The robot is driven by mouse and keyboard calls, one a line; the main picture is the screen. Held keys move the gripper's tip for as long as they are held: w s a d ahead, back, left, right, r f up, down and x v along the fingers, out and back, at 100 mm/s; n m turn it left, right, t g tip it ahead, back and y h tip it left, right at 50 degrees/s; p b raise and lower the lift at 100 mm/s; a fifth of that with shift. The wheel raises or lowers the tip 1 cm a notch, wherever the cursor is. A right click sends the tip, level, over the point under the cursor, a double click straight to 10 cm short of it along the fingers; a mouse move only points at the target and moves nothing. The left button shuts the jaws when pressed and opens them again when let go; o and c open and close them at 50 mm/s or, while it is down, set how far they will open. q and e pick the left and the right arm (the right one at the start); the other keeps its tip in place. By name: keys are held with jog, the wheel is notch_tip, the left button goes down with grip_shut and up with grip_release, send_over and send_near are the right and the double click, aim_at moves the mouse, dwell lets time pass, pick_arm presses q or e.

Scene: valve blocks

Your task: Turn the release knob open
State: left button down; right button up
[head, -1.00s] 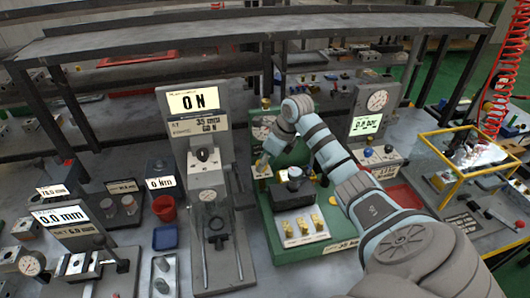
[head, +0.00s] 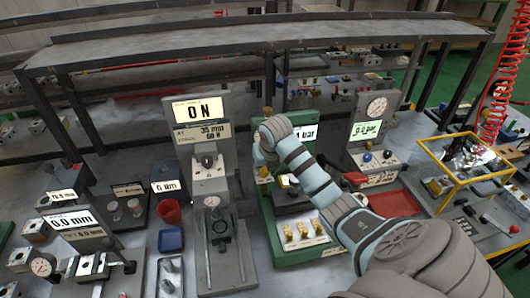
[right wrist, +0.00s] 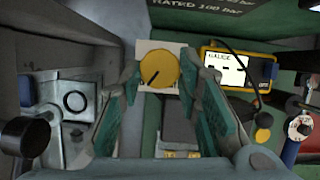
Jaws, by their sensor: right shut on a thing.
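The release knob (right wrist: 159,70) is a round yellow knob with a dark diagonal pointer line, on a pale square plate in the right wrist view. My right gripper (right wrist: 160,76) has a finger on each side of it and is shut on it. In the head view my right gripper (head: 264,158) is at the left part of the green valve block (head: 278,256), and my own arm covers much of the block. The knob's pointer cannot be read in the head view. My left gripper is not in view.
A yellow-framed gauge (right wrist: 237,68) with a lit screen is right of the knob. A grey press stand (head: 212,255) is close on the left. A red tray (head: 397,203) lies to the right.

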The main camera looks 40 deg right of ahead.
dwell(0.4)
jog(key=o, duration=1.1)
jog(key=shift+o, duration=0.2)
jog(key=v, duration=0.7)
jog(key=shift+a+r, duration=0.15)
jog(key=shift+r, duration=0.1)
